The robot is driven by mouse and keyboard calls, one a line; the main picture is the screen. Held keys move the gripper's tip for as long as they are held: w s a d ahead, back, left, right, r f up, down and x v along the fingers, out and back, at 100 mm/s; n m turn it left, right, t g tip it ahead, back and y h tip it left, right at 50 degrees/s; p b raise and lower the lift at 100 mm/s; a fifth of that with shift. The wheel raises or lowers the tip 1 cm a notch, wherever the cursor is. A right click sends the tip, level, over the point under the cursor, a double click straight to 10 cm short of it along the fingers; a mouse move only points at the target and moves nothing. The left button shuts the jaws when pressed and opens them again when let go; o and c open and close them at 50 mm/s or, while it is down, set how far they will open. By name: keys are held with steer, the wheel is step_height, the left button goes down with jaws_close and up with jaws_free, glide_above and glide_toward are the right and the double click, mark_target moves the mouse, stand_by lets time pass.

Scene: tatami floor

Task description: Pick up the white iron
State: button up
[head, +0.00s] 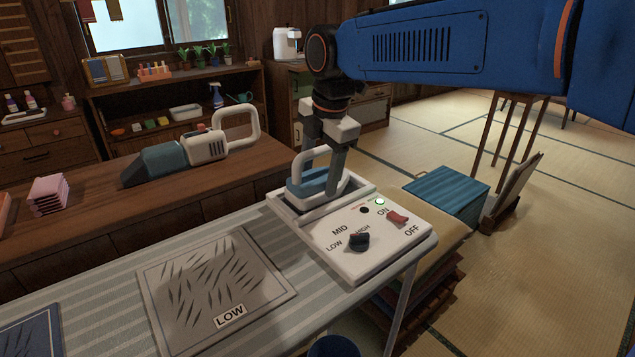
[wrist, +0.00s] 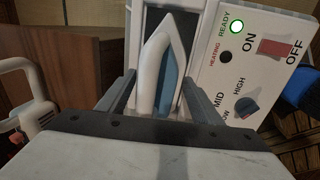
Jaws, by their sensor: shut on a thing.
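The white iron (head: 319,178) with a blue-grey lower body stands in the tray (head: 363,193) at the back of the white control station. My gripper (head: 327,163) reaches down from above and is shut on the iron's handle. In the wrist view the iron (wrist: 156,62) lies between the two fingers (wrist: 153,90), its tip pointing away. I cannot tell whether the iron is lifted off the tray. The control panel (head: 345,258) has a dark LOW/MID/HIGH knob (head: 359,241), a red ON/OFF switch (head: 398,217) and a lit green READY light (head: 380,202).
A grey wrinkled cloth marked LOW (head: 274,283) lies on the striped ironing board (head: 118,282). A handheld vacuum (head: 160,161) lies on the wooden counter behind. A blue box (head: 446,192) and folded cloths stand right of the station. Tatami floor is open at the right.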

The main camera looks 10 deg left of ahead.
step_height(320, 180, up, 18)
stand_by(0.8)
steer(key=o, duration=1.2)
steer(key=shift+c, duration=0.2)
steer(key=c, duration=0.9)
